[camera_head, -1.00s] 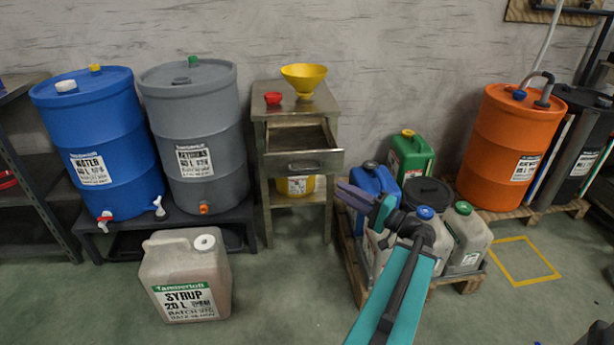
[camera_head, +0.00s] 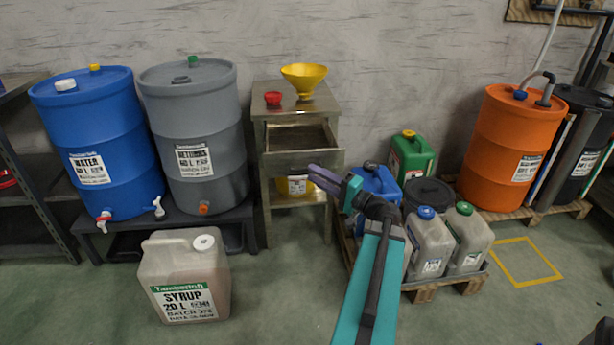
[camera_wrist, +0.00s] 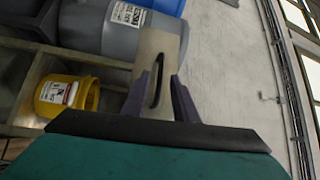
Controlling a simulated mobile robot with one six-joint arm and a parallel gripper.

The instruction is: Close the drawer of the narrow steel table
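The narrow steel table (camera_head: 322,104) stands against the wall in the head view. Its drawer (camera_head: 282,163) is pulled out, with the empty inside showing. The drawer front and its bar handle (camera_wrist: 157,82) also show in the wrist view. My gripper (camera_head: 313,174) is at the drawer front, over the handle's right part in the head view. In the wrist view its two purple fingers are spread apart, with the drawer front and handle seen between and beyond them. I cannot tell whether they touch it.
A yellow funnel (camera_head: 304,77) and a red cup (camera_head: 273,98) stand on the table. A yellow bucket (camera_head: 294,186) is on its lower shelf. A grey drum (camera_head: 200,130) stands to the left. Several canisters crowd a pallet (camera_head: 425,294) to the right.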

